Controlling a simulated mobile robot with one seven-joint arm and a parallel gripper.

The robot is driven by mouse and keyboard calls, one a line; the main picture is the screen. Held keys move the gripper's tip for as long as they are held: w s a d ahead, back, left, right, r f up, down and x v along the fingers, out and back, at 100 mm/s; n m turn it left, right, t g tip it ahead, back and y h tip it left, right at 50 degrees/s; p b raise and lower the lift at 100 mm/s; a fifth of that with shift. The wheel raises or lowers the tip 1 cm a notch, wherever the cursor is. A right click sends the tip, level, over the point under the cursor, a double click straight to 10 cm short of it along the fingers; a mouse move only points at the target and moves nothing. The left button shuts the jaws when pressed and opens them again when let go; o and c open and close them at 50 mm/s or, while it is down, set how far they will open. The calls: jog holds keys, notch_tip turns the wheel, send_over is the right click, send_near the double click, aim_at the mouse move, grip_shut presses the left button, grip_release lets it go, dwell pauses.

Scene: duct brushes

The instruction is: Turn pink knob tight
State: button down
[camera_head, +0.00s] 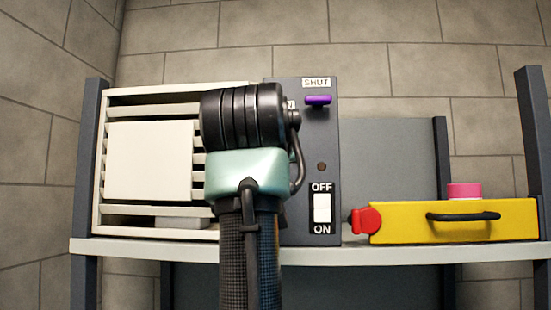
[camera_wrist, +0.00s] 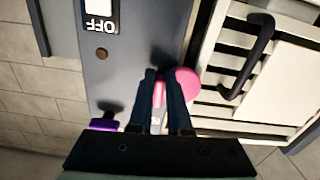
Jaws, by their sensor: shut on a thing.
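The pink knob (camera_wrist: 187,82) sits on the dark grey panel in the wrist view, close to the edge beside the slatted white unit. My gripper (camera_wrist: 161,80) is shut on it, with one dark finger on each side; part of the knob shows between the fingers and part beyond the right finger. In the head view my gripper and the knob are hidden behind my own wrist and arm. The dark panel (camera_head: 300,215) carries a purple knob (camera_head: 318,100) under a "SHUT" label and a white OFF/ON switch (camera_head: 322,208).
The slatted white unit (camera_head: 158,232) stands left of the panel; its black handle (camera_wrist: 248,58) shows in the wrist view. A yellow box (camera_head: 400,225) with a red knob (camera_head: 366,221) is on the shelf (camera_head: 400,254) at right. A pink round piece (camera_head: 464,190) shows above the box.

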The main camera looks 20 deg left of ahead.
jog(key=shift+a+m, duration=0.1)
jog(key=shift+m, duration=0.5)
jog(key=c, duration=0.9)
grip_release()
jog(key=shift+o, duration=0.2)
jog(key=shift+s, duration=0.1)
jog(key=b+v, duration=0.7)
jog(key=v, duration=0.5)
jog(key=shift+s+b, duration=0.3)
jog(key=shift+s, duration=0.1)
